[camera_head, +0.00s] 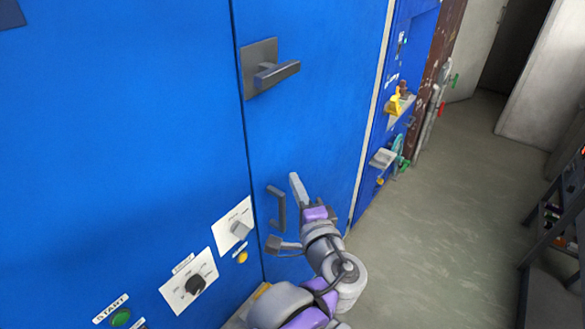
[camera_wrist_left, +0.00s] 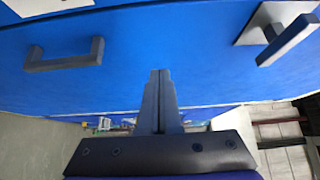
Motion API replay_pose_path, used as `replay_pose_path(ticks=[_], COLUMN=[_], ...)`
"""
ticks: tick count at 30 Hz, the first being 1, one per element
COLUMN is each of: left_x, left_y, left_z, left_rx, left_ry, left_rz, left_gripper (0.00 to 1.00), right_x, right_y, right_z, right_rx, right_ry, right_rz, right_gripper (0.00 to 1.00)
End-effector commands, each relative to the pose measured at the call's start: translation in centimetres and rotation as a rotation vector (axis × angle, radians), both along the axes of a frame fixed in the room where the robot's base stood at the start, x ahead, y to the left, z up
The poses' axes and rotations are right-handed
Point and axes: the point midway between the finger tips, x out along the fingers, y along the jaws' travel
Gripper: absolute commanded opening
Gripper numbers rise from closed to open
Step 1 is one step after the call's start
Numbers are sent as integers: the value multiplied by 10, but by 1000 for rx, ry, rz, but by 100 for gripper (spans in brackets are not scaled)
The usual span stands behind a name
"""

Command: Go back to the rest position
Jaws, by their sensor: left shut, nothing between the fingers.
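My left gripper (camera_head: 297,184) is in front of the blue cabinet door (camera_head: 310,110), near its lower dark pull handle (camera_head: 279,207). In the left wrist view, its two fingers (camera_wrist_left: 160,75) are together with nothing between them. That view shows the pull handle (camera_wrist_left: 65,55) to the left and the lever handle (camera_wrist_left: 288,38) to the upper right, both apart from the fingers. In the head view the lever handle (camera_head: 275,74) is higher on the door. My left forearm hides the door's lower part. My right gripper is not in view.
Left of the door are a switch plate (camera_head: 234,227), a dial plate (camera_head: 189,283) and a green start button (camera_head: 121,318). Further right are a yellow fitting (camera_head: 393,105) and pipes with valves (camera_head: 441,95). The grey floor (camera_head: 440,210) is clear; a dark rack (camera_head: 555,215) stands at the right edge.

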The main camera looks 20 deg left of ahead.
Motion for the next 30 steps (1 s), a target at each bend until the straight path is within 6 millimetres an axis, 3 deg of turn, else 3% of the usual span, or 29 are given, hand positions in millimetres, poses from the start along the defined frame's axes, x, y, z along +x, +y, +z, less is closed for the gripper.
replay_pose_path(ticks=[9,14,17,22,27,30], left_x=[-20,-27,-42,-90,-138,-158], left_y=[-13,1,23,50,41,24], left_z=[0,-13,-43,-112,-167,-185], left_rx=[-1,-58,-188,-545,-947,-1168], left_ry=[0,39,116,266,348,357], left_rz=[-1,25,73,180,265,296], left_gripper=[0,0,0,0,0,0], right_x=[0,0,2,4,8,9], right_y=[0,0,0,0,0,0], right_z=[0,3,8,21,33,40], right_rx=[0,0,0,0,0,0], right_ry=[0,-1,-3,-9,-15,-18], right_rz=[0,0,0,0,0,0], right_gripper=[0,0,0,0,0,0])
